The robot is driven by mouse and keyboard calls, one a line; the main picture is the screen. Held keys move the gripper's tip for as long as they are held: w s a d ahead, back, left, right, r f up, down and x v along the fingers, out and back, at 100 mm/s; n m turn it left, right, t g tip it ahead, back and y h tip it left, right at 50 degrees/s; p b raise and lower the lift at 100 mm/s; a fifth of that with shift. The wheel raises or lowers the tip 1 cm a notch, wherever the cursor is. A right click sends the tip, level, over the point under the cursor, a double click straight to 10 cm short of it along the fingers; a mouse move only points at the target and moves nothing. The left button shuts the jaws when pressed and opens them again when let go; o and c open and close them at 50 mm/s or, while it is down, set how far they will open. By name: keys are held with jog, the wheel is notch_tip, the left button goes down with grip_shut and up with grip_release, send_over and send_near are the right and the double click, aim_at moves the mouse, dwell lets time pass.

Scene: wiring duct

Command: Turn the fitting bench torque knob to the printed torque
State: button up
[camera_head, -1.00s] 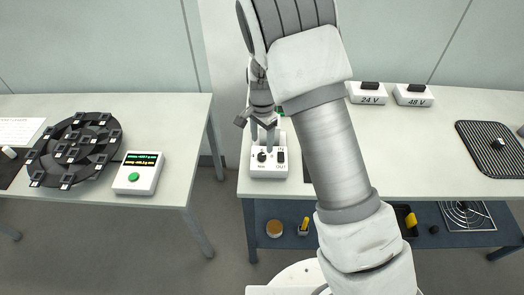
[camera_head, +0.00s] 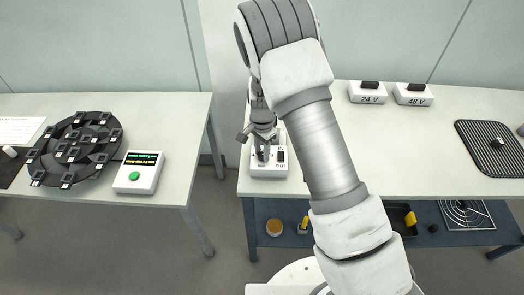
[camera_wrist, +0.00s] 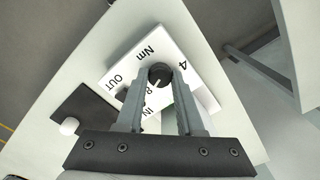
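The torque unit, a white box (camera_head: 270,171) marked Nm, IN and OUT, stands at the near left corner of the right bench. Its round black knob (camera_wrist: 160,74) with a pale pointer mark shows in the wrist view. A large 4 and a smaller 8 are printed near the knob. My gripper (camera_wrist: 160,73) points down at the box with one finger on each side of the knob. The fingers look open, with a narrow gap beside the knob. In the head view, my gripper (camera_head: 263,155) covers the knob.
A dark pad (camera_wrist: 85,112) with a white peg lies beside the box. Boxes marked 24 V (camera_head: 368,96) and 48 V (camera_head: 413,97) stand at the back of the bench. A separate left table holds a black disc (camera_head: 75,150) and a display unit (camera_head: 138,174).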

grip_shut()
jog(key=shift+n+b, duration=0.3)
jog(key=shift+b, duration=0.05)
jog(key=shift+f+n+b, duration=0.1)
jog(key=shift+n+b, duration=0.35)
jog(key=shift+n, duration=0.15)
jog(key=n+b, duration=0.2)
jog(key=n, duration=0.1)
jog(key=shift+n, duration=0.3)
jog(key=n+b, duration=0.2)
jog(key=n, duration=0.2)
jog(key=shift+n+b, duration=0.85)
jog(key=shift+n, duration=1.25)
